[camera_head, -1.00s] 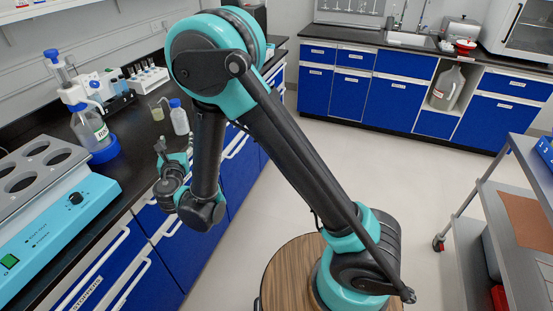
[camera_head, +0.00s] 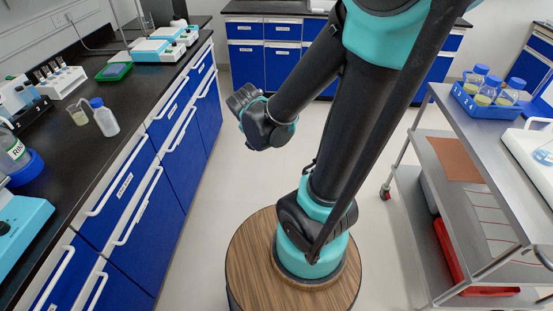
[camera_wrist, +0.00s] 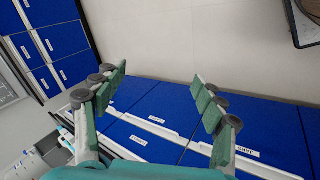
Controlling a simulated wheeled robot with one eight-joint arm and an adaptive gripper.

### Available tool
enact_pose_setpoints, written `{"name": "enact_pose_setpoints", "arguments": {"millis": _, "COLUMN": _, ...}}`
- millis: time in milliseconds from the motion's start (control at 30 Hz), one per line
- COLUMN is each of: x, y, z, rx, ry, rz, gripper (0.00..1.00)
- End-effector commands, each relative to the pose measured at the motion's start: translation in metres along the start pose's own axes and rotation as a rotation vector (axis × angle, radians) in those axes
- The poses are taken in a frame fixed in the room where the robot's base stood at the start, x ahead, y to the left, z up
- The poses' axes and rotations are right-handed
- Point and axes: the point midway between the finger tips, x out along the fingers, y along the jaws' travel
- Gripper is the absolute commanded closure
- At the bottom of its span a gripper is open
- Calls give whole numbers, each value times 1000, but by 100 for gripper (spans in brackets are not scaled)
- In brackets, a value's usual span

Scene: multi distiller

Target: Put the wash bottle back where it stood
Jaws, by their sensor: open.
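The wash bottle (camera_head: 106,121), a whitish bottle with a blue cap, stands upright on the black counter at the left, near its front edge in the head view. My gripper (camera_head: 243,99) is in the air over the floor aisle, to the right of the counter and well apart from the bottle. In the wrist view my gripper (camera_wrist: 162,97) has its two fingers spread wide with nothing between them. The bottle cannot be made out in the wrist view.
At the right a metal cart (camera_head: 455,150) carries a blue crate (camera_head: 468,107) of blue-capped bottles. The floor (camera_head: 215,215) between is clear.

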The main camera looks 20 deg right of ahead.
Motion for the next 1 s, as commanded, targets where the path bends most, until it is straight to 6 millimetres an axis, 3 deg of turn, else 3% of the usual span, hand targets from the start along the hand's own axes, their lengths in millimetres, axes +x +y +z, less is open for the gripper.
{"name": "enact_pose_setpoints", "arguments": {"millis": 33, "x": -3, "y": -5, "z": 25, "rx": 142, "ry": -15, "rz": -46, "gripper": 30}}
{"name": "enact_pose_setpoints", "arguments": {"millis": 100, "x": -8, "y": -16, "z": 49, "rx": 328, "ry": -28, "rz": -110, "gripper": 30}}
{"name": "enact_pose_setpoints", "arguments": {"millis": 300, "x": -20, "y": -46, "z": 86, "rx": 718, "ry": -55, "rz": -238, "gripper": 30}}
{"name": "enact_pose_setpoints", "arguments": {"millis": 500, "x": -25, "y": -57, "z": 94, "rx": 848, "ry": -64, "rz": -283, "gripper": 30}}
{"name": "enact_pose_setpoints", "arguments": {"millis": 1000, "x": -25, "y": -57, "z": 93, "rx": 848, "ry": -63, "rz": -284, "gripper": 30}}
